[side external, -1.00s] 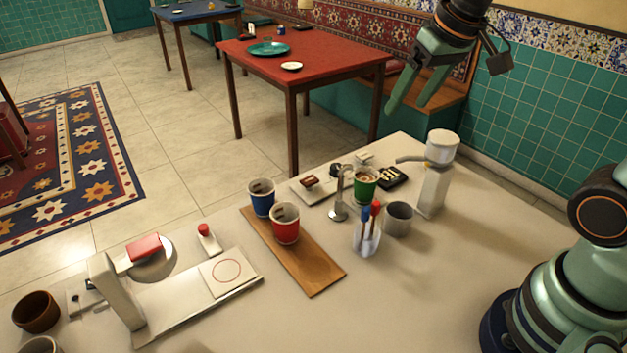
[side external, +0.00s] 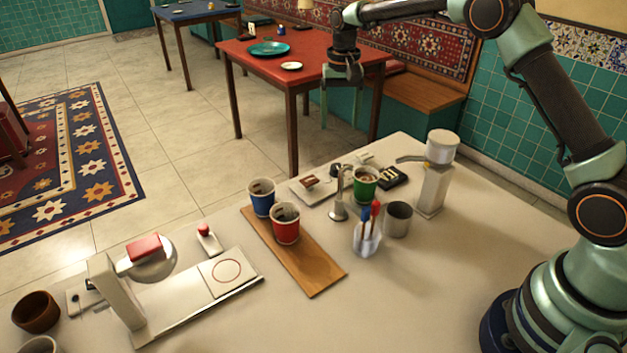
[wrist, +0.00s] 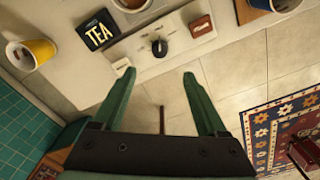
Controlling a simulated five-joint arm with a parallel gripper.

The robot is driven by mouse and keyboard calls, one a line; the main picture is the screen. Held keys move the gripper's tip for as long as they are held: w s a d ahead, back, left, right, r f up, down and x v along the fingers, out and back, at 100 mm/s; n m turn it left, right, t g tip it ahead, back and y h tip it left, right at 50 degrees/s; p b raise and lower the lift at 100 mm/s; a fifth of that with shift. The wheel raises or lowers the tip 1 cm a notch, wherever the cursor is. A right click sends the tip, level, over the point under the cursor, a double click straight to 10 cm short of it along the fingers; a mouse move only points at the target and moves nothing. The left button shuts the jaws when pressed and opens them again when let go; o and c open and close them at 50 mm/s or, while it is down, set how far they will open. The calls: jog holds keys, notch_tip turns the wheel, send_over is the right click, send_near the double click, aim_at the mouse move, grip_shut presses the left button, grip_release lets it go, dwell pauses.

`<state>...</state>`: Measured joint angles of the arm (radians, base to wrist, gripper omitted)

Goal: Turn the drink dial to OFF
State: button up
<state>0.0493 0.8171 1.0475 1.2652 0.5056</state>
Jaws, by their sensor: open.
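The drink dial (wrist: 159,47) is a small black knob on a pale panel (wrist: 178,62), in the upper middle of the wrist view. Its labels are too small to read, so I cannot tell its setting. In the side view the dial is a small dark knob (side external: 335,170), partly hidden behind the tap. My gripper (wrist: 159,74) is open and empty, with its two green fingers either side of the dial in the picture but apart from it. In the side view my gripper (side external: 340,112) hangs above and beyond the counter's far edge.
A black TEA sign (wrist: 98,30) and a red-brown switch (wrist: 202,27) flank the dial. A yellow cup (wrist: 33,50) is at left in the wrist view.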

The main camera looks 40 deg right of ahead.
aim_at(337, 166)
jog(key=f, duration=1.3)
jog(key=shift+w, duration=0.2)
grip_shut()
